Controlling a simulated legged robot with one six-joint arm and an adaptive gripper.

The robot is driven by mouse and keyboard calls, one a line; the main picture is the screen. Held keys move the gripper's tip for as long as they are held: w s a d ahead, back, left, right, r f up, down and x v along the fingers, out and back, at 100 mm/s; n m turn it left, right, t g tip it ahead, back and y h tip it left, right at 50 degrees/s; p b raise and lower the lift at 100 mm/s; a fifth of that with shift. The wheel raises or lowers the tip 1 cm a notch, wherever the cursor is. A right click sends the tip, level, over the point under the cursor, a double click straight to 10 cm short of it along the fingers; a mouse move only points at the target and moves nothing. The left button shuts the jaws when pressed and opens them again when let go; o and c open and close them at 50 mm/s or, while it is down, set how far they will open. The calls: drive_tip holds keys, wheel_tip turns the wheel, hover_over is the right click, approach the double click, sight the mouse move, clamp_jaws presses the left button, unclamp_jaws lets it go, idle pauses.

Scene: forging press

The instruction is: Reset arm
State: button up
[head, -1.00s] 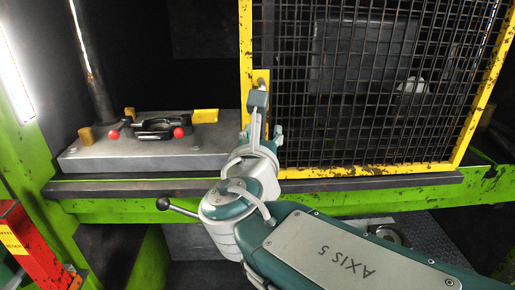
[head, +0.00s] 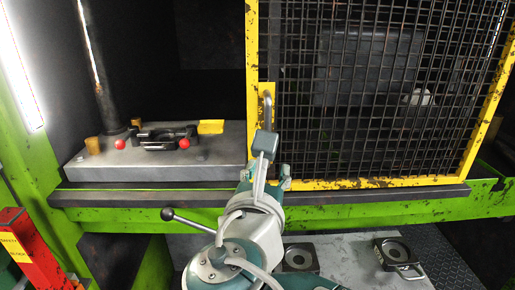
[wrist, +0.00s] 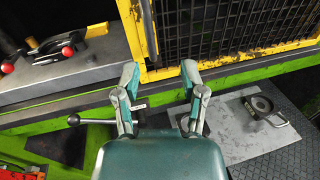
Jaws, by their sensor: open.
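My gripper (wrist: 160,90) is open and empty in the wrist view, its two fingers apart with the yellow frame edge and green beam beyond them. In the head view my gripper (head: 266,172) is in front of the lower left corner of the yellow-framed mesh guard (head: 253,60). The guard's upright handle (head: 267,105) stands just above the gripper, apart from the fingers as far as I can see. The mesh guard also shows in the wrist view (wrist: 215,57). My wrist hides part of the green beam.
A grey plate (head: 212,172) at left bears a black clamp with red knobs (head: 184,144) and a yellow tab. A black-knobbed lever (head: 168,214) juts below the green beam (head: 370,212). Ring-shaped dies (head: 394,252) lie on a lower grey surface. A red post (head: 38,255) stands lower left.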

drive_tip(key=s+d+f+m+g+h, duration=0.1)
drive_tip(key=s+d+f+m+g, duration=0.2)
drive_tip(key=d+f+m+g, duration=0.8)
drive_tip(key=s+f+m+y, duration=0.2)
drive_tip(key=s+f+m, duration=0.1)
drive_tip(key=m, duration=0.8)
drive_tip(key=s+d+f+m+y, duration=0.1)
drive_tip(key=s+f+m+y, duration=0.2)
drive_tip(key=m, duration=0.8)
wheel_tip(320, 180, down, 2)
drive_tip(key=shift+d+f+g, duration=0.1)
drive_tip(key=shift+d+g, duration=0.15)
drive_tip(key=shift+g, duration=0.05)
drive_tip(key=shift+s, duration=0.15)
